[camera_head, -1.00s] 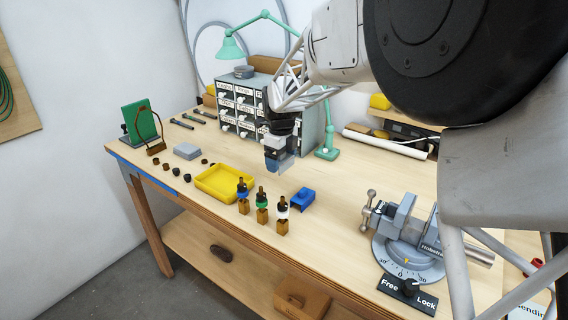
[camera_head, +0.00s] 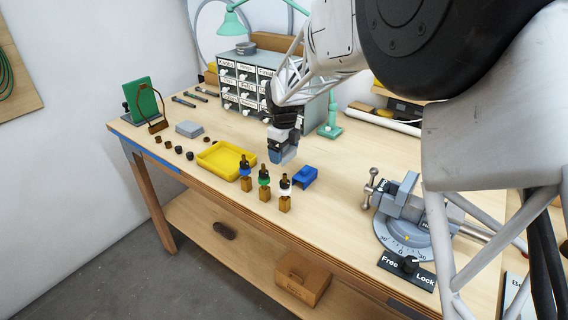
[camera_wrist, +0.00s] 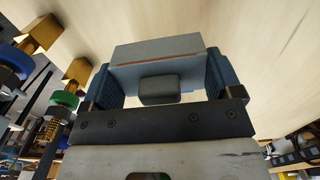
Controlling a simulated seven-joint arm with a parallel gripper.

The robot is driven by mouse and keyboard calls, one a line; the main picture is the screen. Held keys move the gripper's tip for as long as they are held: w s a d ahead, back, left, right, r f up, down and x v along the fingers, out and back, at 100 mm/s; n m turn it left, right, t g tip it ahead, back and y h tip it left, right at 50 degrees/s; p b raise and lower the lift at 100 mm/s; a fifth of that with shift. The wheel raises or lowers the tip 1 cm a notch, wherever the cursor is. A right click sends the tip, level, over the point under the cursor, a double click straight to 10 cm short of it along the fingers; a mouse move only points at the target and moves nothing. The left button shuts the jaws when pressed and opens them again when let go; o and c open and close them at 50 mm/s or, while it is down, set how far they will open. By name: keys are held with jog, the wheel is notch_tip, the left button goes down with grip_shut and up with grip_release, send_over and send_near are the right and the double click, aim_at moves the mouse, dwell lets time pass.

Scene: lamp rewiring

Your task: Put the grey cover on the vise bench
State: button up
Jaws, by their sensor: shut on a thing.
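My gripper (camera_head: 283,153) hangs above the middle of the bench, behind the blue cover (camera_head: 306,177). In the wrist view, its two blue-padded fingers (camera_wrist: 160,80) are shut on a grey block-shaped piece, which I take as the grey cover (camera_wrist: 158,50). In the head view the grey cover (camera_head: 289,157) shows small at the fingertips. It looks clear of the bench top (camera_head: 340,170), though the exact gap is hard to tell. The grey vise (camera_head: 407,205) stands on the bench to the right, on a round dial base, apart from the gripper.
Brass-based posts (camera_head: 264,190) with coloured collars stand in front of my gripper. A yellow tray (camera_head: 213,166) and a grey box (camera_head: 189,128) lie left. A drawer cabinet (camera_head: 236,85) and green lamp (camera_head: 330,128) stand behind. The bench between blue cover and vise is clear.

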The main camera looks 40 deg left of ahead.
aim_at(284, 171)
jog(key=shift+f, duration=2.45)
jog(key=shift+f, duration=0.15)
jog(key=o, duration=0.8)
jog(key=shift+c, duration=0.2)
notch_tip(284, 171, up, 12)
jog(key=shift+r, duration=0.15)
jog(key=shift+d, duration=0.1)
